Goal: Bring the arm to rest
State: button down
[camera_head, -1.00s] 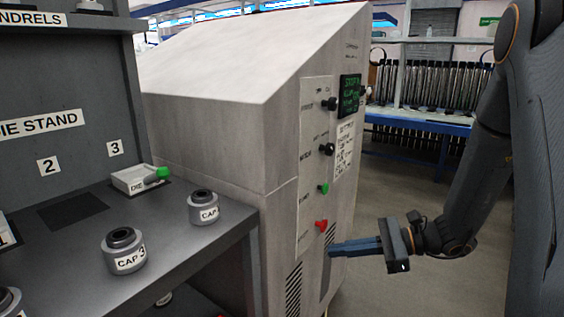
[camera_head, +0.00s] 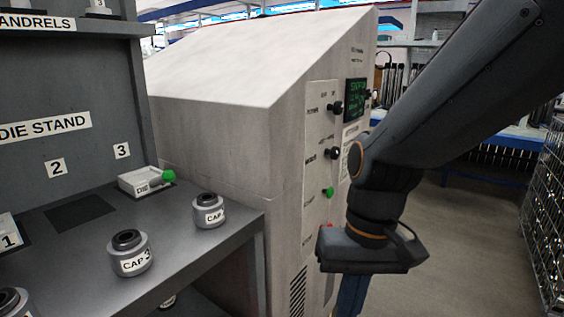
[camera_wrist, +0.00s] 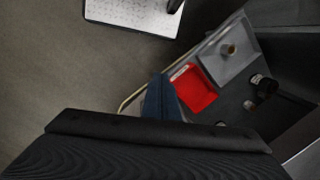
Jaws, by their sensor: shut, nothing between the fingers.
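My arm (camera_head: 440,95) reaches in from the upper right in the head view and passes in front of the grey machine's control panel. My gripper (camera_head: 350,296) hangs below the wrist and points down, its fingertips near the bottom edge of the picture. Its blue fingers also show in the wrist view (camera_wrist: 160,98), shut together with nothing between them. They point toward a red tray (camera_wrist: 193,88), but I cannot tell the gap.
The grey machine (camera_head: 230,140) with its green-lettered screen (camera_head: 355,100) stands behind my gripper. The die stand (camera_head: 110,240) at left holds cap 3 (camera_head: 129,254), another cap (camera_head: 208,211) and a die switch box (camera_head: 146,181). A wire rack (camera_head: 545,210) stands at right. Floor (camera_head: 460,265) lies open between.

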jog(key=d+r+t+h+p, duration=0.1)
jog(key=d+r+p, duration=0.8)
jog(key=p, duration=0.6)
jog(key=shift+s+m+p, duration=0.15)
jog(key=shift+m+p, duration=0.2)
jog(key=shift+m, duration=0.05)
dwell(1.4)
